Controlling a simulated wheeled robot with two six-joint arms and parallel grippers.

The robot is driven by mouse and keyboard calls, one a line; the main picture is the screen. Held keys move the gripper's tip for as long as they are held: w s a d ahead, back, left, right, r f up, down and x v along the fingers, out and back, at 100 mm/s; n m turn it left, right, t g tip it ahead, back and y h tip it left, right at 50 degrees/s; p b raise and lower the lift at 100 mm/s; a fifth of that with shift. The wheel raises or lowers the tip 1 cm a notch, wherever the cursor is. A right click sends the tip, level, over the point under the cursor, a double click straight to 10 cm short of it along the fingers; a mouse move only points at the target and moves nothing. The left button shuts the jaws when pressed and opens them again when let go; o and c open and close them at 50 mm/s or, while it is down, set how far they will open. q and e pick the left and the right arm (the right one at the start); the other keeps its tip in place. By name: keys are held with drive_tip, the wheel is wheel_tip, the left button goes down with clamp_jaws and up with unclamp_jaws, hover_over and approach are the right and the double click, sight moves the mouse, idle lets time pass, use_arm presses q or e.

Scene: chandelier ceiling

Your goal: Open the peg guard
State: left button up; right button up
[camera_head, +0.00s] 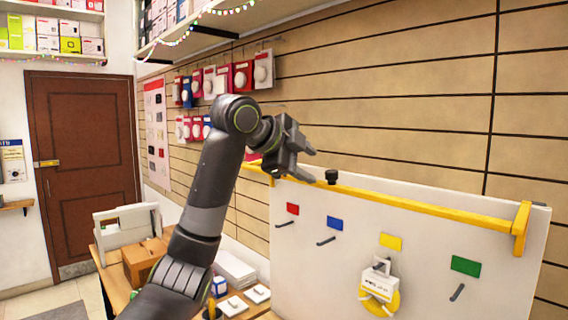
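The peg guard is a yellow bar (430,206) that runs along the top of a white peg board (330,285), with a bent arm at its right end. A black knob (331,176) stands on the bar near its left part. My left gripper (311,166) is just left of the knob, its fingers spread and pointing right. Nothing shows between the fingers, and they look apart from the knob. The gripper hides part of the bar's left end. My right gripper is out of view.
Below the bar are red, blue, yellow and green labels with dark pegs. A white-and-yellow item (379,289) hangs under the yellow label (391,242). A wooden table (118,283) with boxes is at the lower left. A slatted wall (400,100) rises behind the board.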

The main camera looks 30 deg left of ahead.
use_arm(q)
drive_tip(key=b+v, duration=0.2)
drive_tip(key=v, duration=0.5)
drive_tip(key=shift+s, duration=0.2)
drive_tip(key=shift+w, duration=0.15)
